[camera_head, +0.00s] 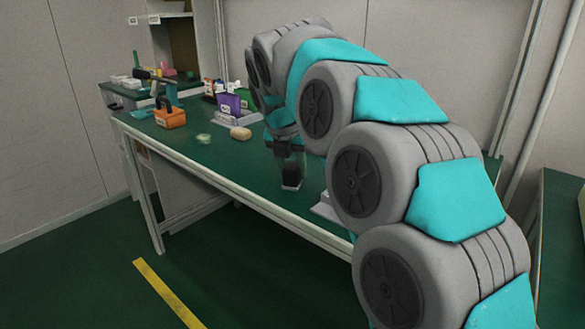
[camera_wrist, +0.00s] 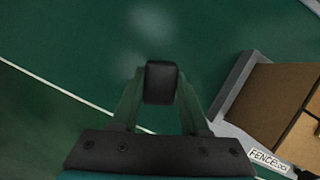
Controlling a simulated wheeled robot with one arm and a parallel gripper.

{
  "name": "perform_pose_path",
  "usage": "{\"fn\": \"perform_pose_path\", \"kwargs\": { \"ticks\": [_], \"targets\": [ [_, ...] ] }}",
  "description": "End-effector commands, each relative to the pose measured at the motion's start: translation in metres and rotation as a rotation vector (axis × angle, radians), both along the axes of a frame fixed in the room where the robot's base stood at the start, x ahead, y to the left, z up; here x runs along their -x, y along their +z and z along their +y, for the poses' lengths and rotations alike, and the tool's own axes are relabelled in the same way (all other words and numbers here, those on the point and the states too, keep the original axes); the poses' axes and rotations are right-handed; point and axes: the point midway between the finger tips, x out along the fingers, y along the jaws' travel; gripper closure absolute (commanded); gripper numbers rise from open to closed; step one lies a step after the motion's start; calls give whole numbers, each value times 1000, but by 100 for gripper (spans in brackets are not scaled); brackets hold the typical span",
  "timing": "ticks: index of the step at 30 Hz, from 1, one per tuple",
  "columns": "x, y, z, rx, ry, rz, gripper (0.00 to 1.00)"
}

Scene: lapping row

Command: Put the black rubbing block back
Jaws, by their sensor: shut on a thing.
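The black rubbing block (camera_wrist: 161,83) is a small dark block between my gripper's (camera_wrist: 160,92) two fingers in the wrist view. My gripper is shut on it. In the head view the block (camera_head: 291,181) shows below my gripper (camera_head: 290,165), over the green tabletop near the table's front edge. Whether the block touches the table is hard to tell. In the wrist view a grey tray (camera_wrist: 232,84) with brown compartments lies to the right of my gripper, with a label reading "FENCE" and a blurred second part.
The green table (camera_head: 215,165) carries an orange bin (camera_head: 170,118), a purple bin (camera_head: 229,104) and a tan lump (camera_head: 240,133) towards the left and back. A pale patch (camera_head: 204,138) lies left of the lump. The tabletop left of my gripper is mostly clear.

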Motion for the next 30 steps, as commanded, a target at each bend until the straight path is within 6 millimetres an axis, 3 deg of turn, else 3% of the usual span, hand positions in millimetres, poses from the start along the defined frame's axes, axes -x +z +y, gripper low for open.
{"fn": "perform_pose_path", "kwargs": {
  "ticks": [2,3,10,22,30],
  "targets": [
    [0,-1,0,0,0,0,100],
    [0,-2,0,0,0,0,53],
    [0,-2,0,0,0,0,27],
    [0,0,0,0,0,1,25],
    [18,50,5,0,-1,-3,25]
  ]
}}
